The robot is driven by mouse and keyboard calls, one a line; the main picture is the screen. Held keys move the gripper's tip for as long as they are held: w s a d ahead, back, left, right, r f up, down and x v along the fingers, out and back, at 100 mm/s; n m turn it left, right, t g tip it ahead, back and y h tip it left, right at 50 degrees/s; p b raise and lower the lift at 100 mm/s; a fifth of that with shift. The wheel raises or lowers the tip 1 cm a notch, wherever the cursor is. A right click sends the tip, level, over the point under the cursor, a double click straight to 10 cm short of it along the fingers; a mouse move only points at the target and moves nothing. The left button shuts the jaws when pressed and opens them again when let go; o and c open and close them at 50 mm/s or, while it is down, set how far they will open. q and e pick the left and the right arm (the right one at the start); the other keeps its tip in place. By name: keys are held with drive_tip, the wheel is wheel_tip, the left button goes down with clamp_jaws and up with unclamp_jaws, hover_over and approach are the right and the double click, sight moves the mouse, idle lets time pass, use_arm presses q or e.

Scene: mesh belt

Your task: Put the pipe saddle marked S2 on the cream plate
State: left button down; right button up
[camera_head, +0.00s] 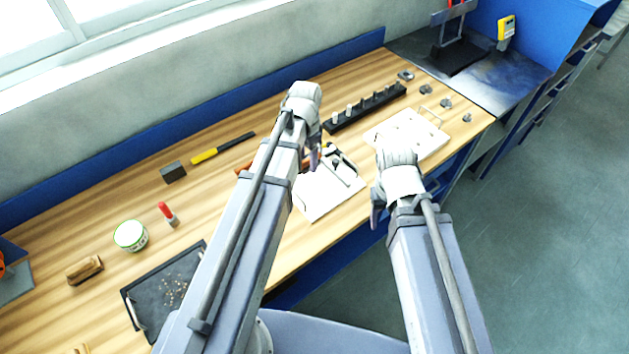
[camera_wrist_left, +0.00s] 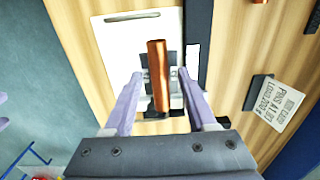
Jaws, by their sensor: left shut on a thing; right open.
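My left gripper (camera_head: 314,160) is over the bench, beside a pale flat sheet (camera_head: 318,201). A pale board with a wire handle (camera_head: 433,143) lies further right; a pale board (camera_wrist_left: 115,48) also shows in the left wrist view. I cannot tell which pale piece is the cream plate. My right gripper (camera_head: 377,210) is open near the front edge.
A black rack (camera_head: 365,108) with several grey pieces stands behind. Several small metal parts (camera_head: 446,103) lie at the right.

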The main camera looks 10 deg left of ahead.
sight(308, 183)
use_arm(q)
drive_tip(key=shift+f+b, duration=3.9)
drive_tip(key=shift+f, duration=0.45)
drive_tip(key=shift+f, duration=0.1)
drive_tip(key=shift+f, duration=0.15)
drive_tip(key=c, duration=0.5)
unclamp_jaws()
wheel_tip(308, 183, up, 13)
drive_tip(key=p, duration=1.2)
drive_tip(key=shift+f, duration=0.2)
drive_tip(key=s+d+n+y, duration=0.1)
drive_tip(key=s+d+n, duration=0.2)
drive_tip(key=s+d, duration=0.9)
drive_tip(key=shift+s+n, duration=0.4)
drive_tip(key=shift+s, duration=0.7)
